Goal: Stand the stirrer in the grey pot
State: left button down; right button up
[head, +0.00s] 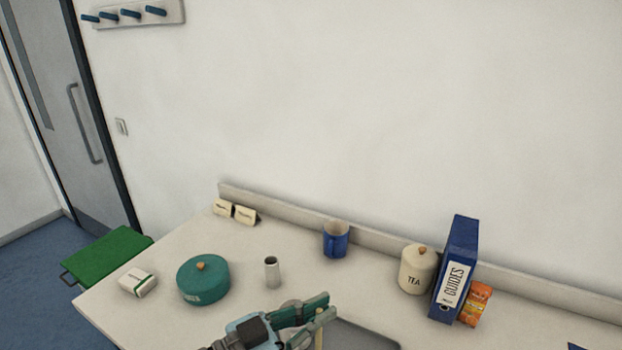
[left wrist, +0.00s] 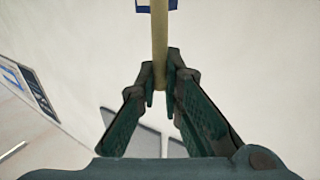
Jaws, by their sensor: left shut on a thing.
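The grey pot (head: 272,271) is a small upright cylinder with an open top, on the counter between the teal tin and the blue mug. My left gripper (head: 323,310) is in front and to the right of it, apart from it. The gripper is shut on the stirrer (head: 319,332), a pale wooden stick. In the left wrist view the stirrer (left wrist: 159,45) runs up from between the fingertips (left wrist: 160,83) and out at the top. Part of the stirrer is hidden by the fingers in the head view. My right gripper is in neither view.
A teal lidded tin (head: 203,282) and a small white box (head: 138,282) stand left of the pot. A blue mug (head: 336,240) is behind. A tea canister (head: 416,270), blue binder (head: 455,270) and orange packet (head: 475,304) stand right. A grey tray (head: 362,337) lies at the front.

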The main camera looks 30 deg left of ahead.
pick_arm(q)
jog(key=w+a+r+n+t+y, duration=0.1)
jog(key=w+a+r+n+y, duration=0.25)
jog(key=w+a+r, duration=0.3)
jog(key=w+a+r+n+t+y, duration=0.1)
jog(key=w+a+r+n+y, duration=0.1)
jog(key=w+a+r+y, duration=0.45)
jog(key=w+a+f+n+g+y, duration=0.1)
jog(key=w+a+f+n+y, duration=0.15)
jog(key=a, duration=0.25)
jog(key=w+a+f+n+y, duration=0.2)
jog(key=w+a+f+y, duration=0.1)
jog(key=a, duration=0.3)
notch_tip(320, 180, down, 13)
jog(key=b, duration=1.1)
jog(key=shift+s+d+r, duration=0.15)
jog(key=shift+s+d, duration=0.05)
